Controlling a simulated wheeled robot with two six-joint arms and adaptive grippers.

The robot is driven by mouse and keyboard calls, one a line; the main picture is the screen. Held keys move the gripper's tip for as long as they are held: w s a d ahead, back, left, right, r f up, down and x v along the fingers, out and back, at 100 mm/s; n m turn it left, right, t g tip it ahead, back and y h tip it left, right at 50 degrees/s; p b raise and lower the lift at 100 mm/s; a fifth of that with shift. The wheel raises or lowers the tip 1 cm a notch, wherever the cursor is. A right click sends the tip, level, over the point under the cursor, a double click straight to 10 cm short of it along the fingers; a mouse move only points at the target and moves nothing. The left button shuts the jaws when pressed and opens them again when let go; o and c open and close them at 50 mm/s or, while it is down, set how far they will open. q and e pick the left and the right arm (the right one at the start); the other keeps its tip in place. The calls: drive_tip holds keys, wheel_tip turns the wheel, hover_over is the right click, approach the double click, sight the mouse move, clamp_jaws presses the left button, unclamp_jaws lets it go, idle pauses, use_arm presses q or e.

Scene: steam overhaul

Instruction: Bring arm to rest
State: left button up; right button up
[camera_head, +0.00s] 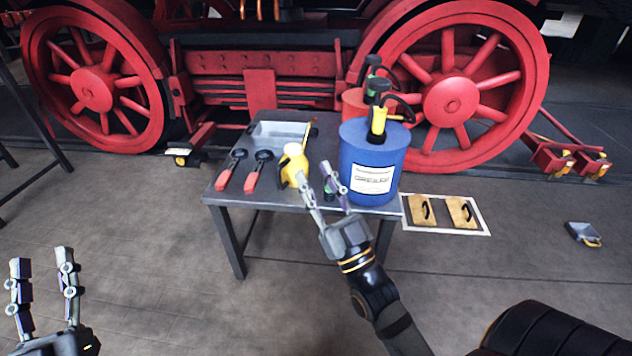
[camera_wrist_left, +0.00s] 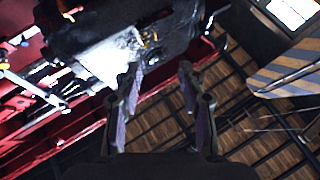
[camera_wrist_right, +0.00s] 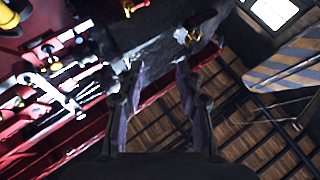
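My left gripper (camera_head: 43,262) is at the lower left of the head view, fingers upward, open and empty above the floor. In the left wrist view its two fingers (camera_wrist_left: 160,72) stand apart with nothing between them. My right gripper (camera_head: 313,173) appears in front of the table's front edge in the head view, overlapping the gap between the yellow bottle (camera_head: 291,168) and the blue canister (camera_head: 374,150). Its fingers (camera_wrist_right: 160,68) are apart and empty in the right wrist view. I cannot tell its exact distance from the table.
The metal table (camera_head: 270,188) holds a grey tray (camera_head: 262,134), two red-handled tools (camera_head: 251,181) and a red canister (camera_head: 355,104). Red locomotive wheels (camera_head: 450,98) stand behind. A white mat (camera_head: 411,222) with two wooden blocks lies right. The floor left of the table is clear.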

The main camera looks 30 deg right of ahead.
use_arm(q)
drive_tip(key=shift+f, duration=0.1)
use_arm(e)
drive_tip(key=shift+w+f, duration=0.1)
drive_tip(key=shift+f, duration=0.05)
